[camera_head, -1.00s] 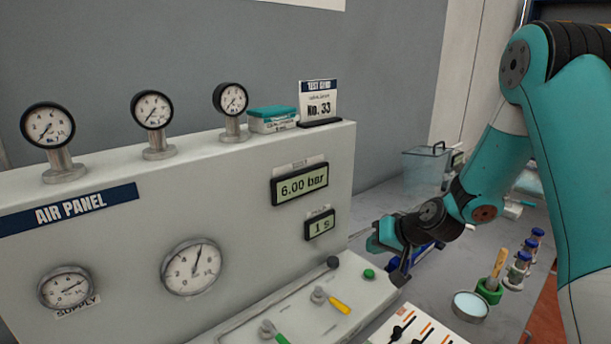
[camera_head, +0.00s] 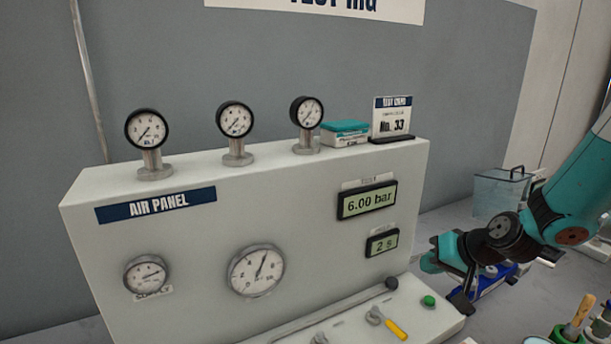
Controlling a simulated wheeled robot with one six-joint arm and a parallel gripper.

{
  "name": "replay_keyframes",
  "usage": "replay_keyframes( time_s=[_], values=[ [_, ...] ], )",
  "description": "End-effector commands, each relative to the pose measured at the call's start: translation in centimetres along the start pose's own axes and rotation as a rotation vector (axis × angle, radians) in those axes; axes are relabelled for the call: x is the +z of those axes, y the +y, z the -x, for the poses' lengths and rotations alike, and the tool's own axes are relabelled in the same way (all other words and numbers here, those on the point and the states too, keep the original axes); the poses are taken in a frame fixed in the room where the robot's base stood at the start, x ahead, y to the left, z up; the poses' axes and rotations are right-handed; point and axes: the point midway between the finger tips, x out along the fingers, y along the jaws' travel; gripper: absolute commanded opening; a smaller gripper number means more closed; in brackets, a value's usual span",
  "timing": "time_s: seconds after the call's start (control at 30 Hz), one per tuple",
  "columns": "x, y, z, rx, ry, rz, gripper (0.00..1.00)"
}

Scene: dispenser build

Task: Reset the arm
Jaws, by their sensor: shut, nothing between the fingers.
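My gripper (camera_head: 462,299) is at the lower right, at the end of my teal and black arm. Its dark fingers point down and are shut, with nothing seen between them. It is beside the right end of the air panel (camera_head: 300,197), near the green button (camera_head: 429,301) on the panel's front ledge. A blue object (camera_head: 497,283) lies on the bench behind the gripper and is partly hidden by it.
The ledge carries a yellow-handled valve (camera_head: 395,328) and a black knob (camera_head: 392,283). Displays read 6.00 bar (camera_head: 367,201) and 2 s (camera_head: 382,242). A clear box (camera_head: 499,195) stands behind my arm. A wooden-handled tool (camera_head: 579,315) stands in a green holder at the lower right.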

Motion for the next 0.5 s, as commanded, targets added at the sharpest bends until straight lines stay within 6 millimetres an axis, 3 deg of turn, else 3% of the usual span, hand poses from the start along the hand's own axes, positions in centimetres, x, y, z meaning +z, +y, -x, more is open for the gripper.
replay_keyframes(
  time_s=[0.03, 0.1, 0.23, 0.33, 0.5],
  values=[
    [0.6, -3.1, 1.0, -0.023, -0.042, 0.057, 0.00],
    [2.4, -7.4, 2.9, -0.050, -0.128, 0.144, 0.00],
    [7.7, -14.5, 7.6, -0.082, -0.306, 0.322, 0.00],
    [12.1, -17.8, 11.6, -0.088, -0.427, 0.449, 0.00],
    [17.8, -19.7, 17.0, -0.073, -0.569, 0.605, 0.00]
  ],
)
